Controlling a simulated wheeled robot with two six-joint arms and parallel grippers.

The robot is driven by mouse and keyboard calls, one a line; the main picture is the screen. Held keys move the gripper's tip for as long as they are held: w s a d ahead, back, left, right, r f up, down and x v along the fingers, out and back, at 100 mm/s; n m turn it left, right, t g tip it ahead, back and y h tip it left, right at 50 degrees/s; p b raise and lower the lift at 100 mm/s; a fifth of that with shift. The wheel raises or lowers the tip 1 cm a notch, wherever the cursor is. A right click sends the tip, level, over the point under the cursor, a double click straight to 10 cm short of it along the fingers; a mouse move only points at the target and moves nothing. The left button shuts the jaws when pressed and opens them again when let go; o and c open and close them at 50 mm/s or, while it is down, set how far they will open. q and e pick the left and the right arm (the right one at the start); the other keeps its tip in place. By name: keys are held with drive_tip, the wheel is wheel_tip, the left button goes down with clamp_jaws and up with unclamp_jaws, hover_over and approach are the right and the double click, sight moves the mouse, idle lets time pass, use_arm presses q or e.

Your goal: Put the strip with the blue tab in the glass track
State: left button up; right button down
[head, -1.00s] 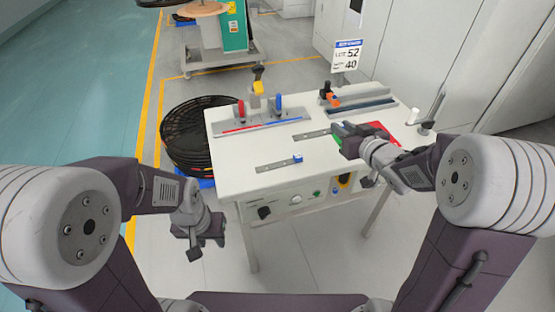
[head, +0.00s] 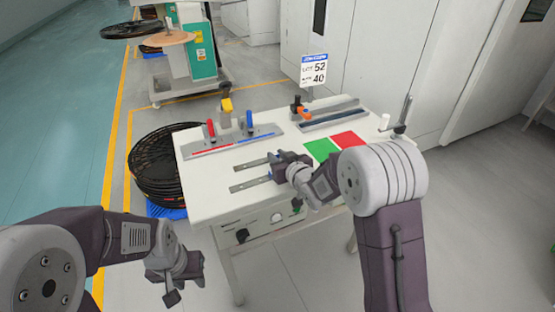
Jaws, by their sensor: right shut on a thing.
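Two grey strips lie on the white table (head: 205,207). The nearer strip (head: 250,184) has a small blue tab at its right end, now mostly covered by my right gripper. My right gripper (head: 274,169) is shut at that end, low over the table. The farther strip (head: 252,163) lies just behind, its right end hidden by the gripper. At the back are a grey plate (head: 232,141) with red and blue lines and a dark-bottomed channel (head: 330,118); I cannot tell which is glass. My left gripper (head: 174,292) hangs left of and below the table, its jaws unclear.
A red clamp (head: 211,129) and a blue clamp (head: 249,120) stand on the plate. A green square (head: 322,149) and a red square (head: 348,139) lie right of my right gripper. A sign (head: 314,70) stands behind the table. Black coils (head: 165,160) stand left.

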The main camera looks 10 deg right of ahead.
drive_tip(key=shift+r, duration=0.1)
drive_tip(key=shift+f, duration=0.25)
drive_tip(key=c, duration=1.2)
unclamp_jaws()
drive_tip(key=shift+c, duration=0.2)
drive_tip(key=shift+r, duration=0.1)
